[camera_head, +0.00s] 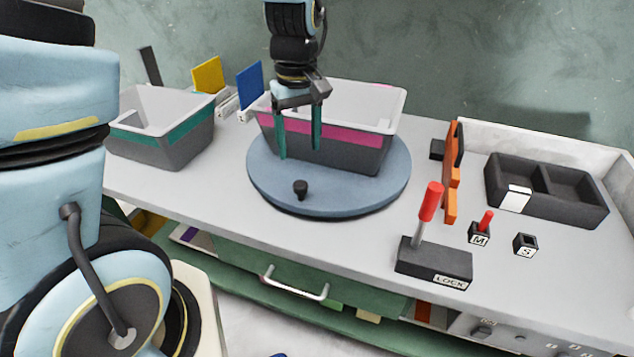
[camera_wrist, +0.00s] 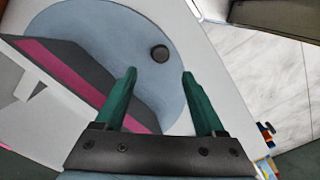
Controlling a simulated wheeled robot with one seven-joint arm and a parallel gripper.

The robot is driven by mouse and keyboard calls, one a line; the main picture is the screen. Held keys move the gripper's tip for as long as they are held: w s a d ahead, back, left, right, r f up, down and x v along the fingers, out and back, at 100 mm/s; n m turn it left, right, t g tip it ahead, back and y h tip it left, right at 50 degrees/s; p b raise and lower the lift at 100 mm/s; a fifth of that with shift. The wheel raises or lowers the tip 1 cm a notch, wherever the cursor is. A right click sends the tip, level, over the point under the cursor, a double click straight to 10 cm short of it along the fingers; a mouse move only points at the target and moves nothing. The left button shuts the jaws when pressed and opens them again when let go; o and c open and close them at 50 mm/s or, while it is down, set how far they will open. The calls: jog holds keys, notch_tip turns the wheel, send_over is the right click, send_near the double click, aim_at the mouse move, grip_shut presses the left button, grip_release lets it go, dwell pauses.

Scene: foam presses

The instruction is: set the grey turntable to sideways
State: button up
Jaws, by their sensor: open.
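The grey-blue round turntable (camera_head: 260,187) lies on the bench and carries a grey bin with a pink band (camera_head: 370,157). A short black knob (camera_head: 300,188) stands up near the turntable's front edge. In the wrist view the turntable (camera_wrist: 112,22) and the knob (camera_wrist: 159,53) show beyond my fingertips. My gripper (camera_head: 300,150) is open and empty, pointing down above the turntable in front of the bin. The knob is apart from the fingers, nearer the bench's front edge. The fingers hide part of the bin.
A lever block marked LOCK (camera_head: 434,262) with a red handle stands right of the turntable. Orange parts (camera_head: 451,180), small blocks marked M (camera_head: 479,235) and S (camera_head: 525,244), and a black divided tray (camera_head: 546,190) are farther right. A teal-banded bin (camera_head: 160,132) stands left.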

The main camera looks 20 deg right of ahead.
aim_at(300, 184)
notch_tip(300, 184, down, 10)
jog(key=shift+a+r+p, duration=0.1)
jog(key=shift+r+p, duration=0.1)
jog(key=shift+p, duration=0.5)
jog(key=shift+c, duration=0.4)
grip_shut()
dwell(0.6)
